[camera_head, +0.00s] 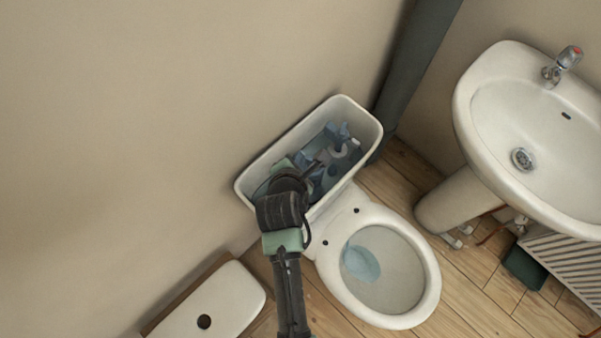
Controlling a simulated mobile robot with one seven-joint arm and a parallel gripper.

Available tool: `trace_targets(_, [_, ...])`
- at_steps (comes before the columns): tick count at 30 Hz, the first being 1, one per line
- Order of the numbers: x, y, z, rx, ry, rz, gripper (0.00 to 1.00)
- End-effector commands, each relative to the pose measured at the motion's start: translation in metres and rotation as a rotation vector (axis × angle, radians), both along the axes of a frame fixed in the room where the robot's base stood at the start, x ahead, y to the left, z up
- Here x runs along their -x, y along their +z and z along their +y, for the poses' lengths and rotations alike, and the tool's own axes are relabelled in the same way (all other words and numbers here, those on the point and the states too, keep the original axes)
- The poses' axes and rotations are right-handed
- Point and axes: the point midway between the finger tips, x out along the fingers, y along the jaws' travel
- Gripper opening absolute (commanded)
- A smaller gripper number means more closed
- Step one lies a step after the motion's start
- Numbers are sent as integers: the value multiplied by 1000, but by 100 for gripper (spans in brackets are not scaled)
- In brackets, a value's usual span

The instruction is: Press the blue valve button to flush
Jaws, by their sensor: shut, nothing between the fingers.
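The white toilet cistern (256,168) stands open against the wall, with its lid off. Inside it are blue and grey valve parts (341,137), mostly in its right half. I cannot make out the blue button clearly among them; my arm hides part of the cistern's left and middle. My gripper (322,160) is shut and empty, and it points into the cistern close to the valve parts. Whether it touches them I cannot tell. The toilet bowl (427,262) is below the cistern, with bluish water in it.
The cistern lid (213,306) lies at the lower left on a brown surface. A white sink (490,130) with a tap (562,66) stands at the right. A dark pipe (412,75) runs up behind the cistern's right end. A striped grille (570,262) is below the sink.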

Motion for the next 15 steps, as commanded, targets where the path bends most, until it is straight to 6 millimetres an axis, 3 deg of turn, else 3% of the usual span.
trace_targets(8, [-1, -6, 0, -2, -1, -2, 0])
trace_targets(15, [-1, -30, 0, -2, -1, -2, 0])
